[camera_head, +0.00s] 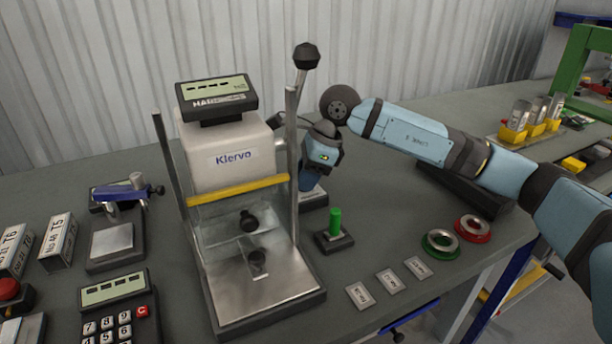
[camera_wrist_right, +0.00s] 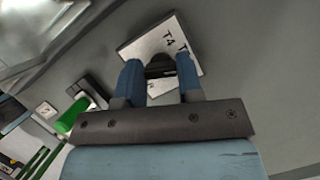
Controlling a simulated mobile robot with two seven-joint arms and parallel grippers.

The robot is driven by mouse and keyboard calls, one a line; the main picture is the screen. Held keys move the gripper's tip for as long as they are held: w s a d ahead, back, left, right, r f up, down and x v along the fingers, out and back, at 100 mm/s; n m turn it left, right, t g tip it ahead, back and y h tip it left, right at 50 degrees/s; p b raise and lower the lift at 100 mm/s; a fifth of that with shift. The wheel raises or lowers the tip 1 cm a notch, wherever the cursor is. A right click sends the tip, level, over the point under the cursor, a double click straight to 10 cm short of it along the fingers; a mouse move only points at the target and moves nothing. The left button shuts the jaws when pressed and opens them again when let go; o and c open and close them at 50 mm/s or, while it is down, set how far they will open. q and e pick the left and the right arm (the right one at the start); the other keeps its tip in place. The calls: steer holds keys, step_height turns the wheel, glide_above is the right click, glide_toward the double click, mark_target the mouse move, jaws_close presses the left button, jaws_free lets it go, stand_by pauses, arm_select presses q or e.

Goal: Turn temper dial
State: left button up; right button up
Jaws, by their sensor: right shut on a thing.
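The temper dial shows in the right wrist view as a dark knob (camera_wrist_right: 160,66) on a white plate (camera_wrist_right: 134,47) printed with "T4" and a second, partly hidden mark. My right gripper (camera_wrist_right: 161,80) is shut on the knob, one blue finger on each side. In the head view my right gripper (camera_head: 307,182) points down behind and right of the hardness tester (camera_head: 230,158). Part of the dial's plate (camera_head: 316,196) shows below the fingers, while the knob is hidden there. Where the dial points cannot be made out. My left gripper is out of view.
The tester's metal post (camera_head: 291,165) and black-knobbed lever (camera_head: 306,57) stand close beside my right gripper. A green peg (camera_head: 335,221) stands on a small base in front. A green ring (camera_head: 440,243) and a red ring (camera_head: 472,228) lie right of it.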

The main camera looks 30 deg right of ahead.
steer(key=shift+m+t+h, duration=0.4)
steer(key=shift+m+t, duration=0.4)
steer(key=shift+m, duration=1.4)
steer(key=o, duration=0.9)
steer(key=shift+o, duration=0.2)
steer(key=p+v, duration=0.1)
steer(key=v, duration=1.3)
steer(key=shift+a, duration=0.15)
steer(key=shift+f, duration=0.1)
